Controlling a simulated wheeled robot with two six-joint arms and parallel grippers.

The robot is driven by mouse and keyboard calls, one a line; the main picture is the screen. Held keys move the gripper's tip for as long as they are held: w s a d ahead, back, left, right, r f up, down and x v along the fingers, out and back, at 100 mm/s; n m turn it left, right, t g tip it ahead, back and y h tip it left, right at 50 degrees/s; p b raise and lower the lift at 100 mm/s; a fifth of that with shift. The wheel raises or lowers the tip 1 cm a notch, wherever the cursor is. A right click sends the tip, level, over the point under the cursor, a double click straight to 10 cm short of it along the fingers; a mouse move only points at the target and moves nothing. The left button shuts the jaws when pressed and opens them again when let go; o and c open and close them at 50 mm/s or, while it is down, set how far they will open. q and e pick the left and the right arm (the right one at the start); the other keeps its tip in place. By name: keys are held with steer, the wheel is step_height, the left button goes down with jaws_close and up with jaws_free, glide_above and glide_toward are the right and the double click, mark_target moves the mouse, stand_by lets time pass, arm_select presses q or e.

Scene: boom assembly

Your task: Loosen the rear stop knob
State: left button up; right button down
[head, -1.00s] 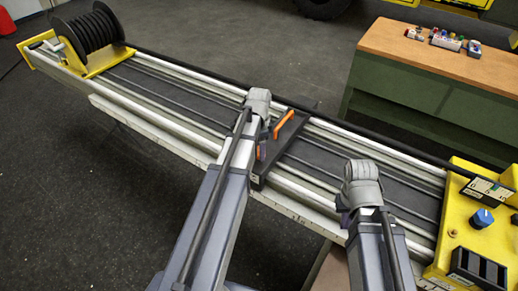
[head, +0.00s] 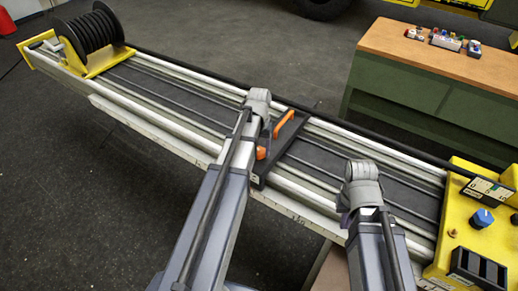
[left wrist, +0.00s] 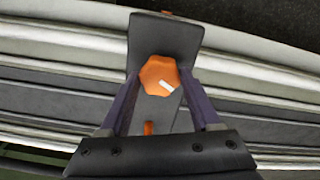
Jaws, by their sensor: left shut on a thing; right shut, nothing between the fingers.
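The orange knob (head: 261,153) sits on the near end of the black stop plate (head: 257,180) that crosses the rail. In the left wrist view the lobed knob (left wrist: 158,75) carries a white line pointing to the lower right. My left gripper (left wrist: 160,82) has a purple finger on each side of the knob and is shut on it. In the head view my left arm partly hides the knob and the fingers. My right gripper (head: 346,220) is shut and empty over the near side of the rail, mostly hidden by its wrist.
An orange handle (head: 284,124) stands on the far part of the stop plate. A black cable reel (head: 90,40) is at the rail's left end. A yellow panel with a blue knob (head: 482,218) is at the right end. A workbench (head: 430,58) stands behind.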

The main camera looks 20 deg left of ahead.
arm_select(q)
steer(key=n, duration=0.5)
steer(key=shift+n, duration=0.3)
steer(key=n, duration=0.9)
steer(key=shift+n, duration=2.7)
steer(key=o, duration=1.4)
